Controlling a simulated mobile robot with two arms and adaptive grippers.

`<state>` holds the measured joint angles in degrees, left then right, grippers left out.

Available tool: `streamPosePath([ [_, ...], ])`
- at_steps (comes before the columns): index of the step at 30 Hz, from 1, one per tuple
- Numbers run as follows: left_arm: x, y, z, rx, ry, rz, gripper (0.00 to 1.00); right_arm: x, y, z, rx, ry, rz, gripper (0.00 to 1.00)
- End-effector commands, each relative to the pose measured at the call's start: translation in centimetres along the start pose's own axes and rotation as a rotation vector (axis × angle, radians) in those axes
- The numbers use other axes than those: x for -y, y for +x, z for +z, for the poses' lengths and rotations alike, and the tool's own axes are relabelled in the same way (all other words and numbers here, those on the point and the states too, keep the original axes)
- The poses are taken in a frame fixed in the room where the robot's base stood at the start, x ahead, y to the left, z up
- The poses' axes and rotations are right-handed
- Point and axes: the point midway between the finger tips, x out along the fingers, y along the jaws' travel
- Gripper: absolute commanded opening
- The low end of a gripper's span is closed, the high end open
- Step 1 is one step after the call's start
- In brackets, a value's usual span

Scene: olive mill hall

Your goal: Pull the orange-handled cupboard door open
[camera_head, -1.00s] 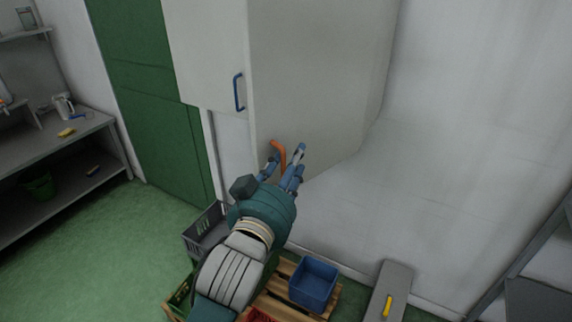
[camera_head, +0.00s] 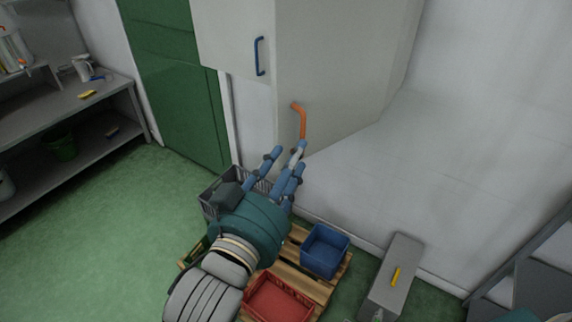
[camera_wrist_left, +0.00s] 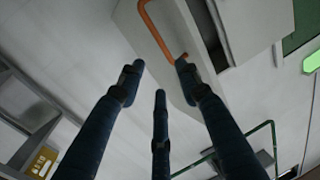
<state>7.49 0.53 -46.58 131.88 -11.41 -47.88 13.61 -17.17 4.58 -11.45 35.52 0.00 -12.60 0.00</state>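The orange handle (camera_head: 301,121) is a bent bar near the lower left edge of the pale grey cupboard door (camera_head: 335,70). My right gripper is out of view.
A blue handle (camera_head: 259,56) is on the adjoining cupboard face. Green floor is clear at left.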

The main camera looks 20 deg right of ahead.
Motion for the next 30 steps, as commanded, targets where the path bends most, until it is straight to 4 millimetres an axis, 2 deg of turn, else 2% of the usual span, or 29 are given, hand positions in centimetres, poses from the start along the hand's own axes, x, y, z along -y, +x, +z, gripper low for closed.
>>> streamPosePath([
  [5,0.0,-1.6,0.0,0.001,0.0,0.0,0.34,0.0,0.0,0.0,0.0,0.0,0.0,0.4],
  [13,0.0,-1.8,0.0,0.001,0.0,0.0,0.34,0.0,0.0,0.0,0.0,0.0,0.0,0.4],
  [14,0.0,-1.8,0.0,0.0,0.0,0.0,0.32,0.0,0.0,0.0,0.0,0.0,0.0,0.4],
  [18,0.6,-1.3,1.4,0.012,-0.058,0.009,0.05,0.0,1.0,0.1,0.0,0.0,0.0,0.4],
  [19,1.0,-1.0,2.1,0.019,-0.096,0.014,0.0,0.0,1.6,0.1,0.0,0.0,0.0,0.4],
  [20,1.4,-0.6,3.0,0.029,-0.147,0.021,0.0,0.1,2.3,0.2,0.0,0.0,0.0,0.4],
  [25,6.2,1.8,8.2,0.097,-0.612,0.062,0.0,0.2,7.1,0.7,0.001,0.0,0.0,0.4],
  [27,8.5,2.5,9.2,0.121,-0.836,0.077,0.0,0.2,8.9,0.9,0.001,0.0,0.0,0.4],
  [30,11.5,3.0,9.2,0.143,-1.131,0.104,0.0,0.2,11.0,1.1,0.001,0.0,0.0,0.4],
])
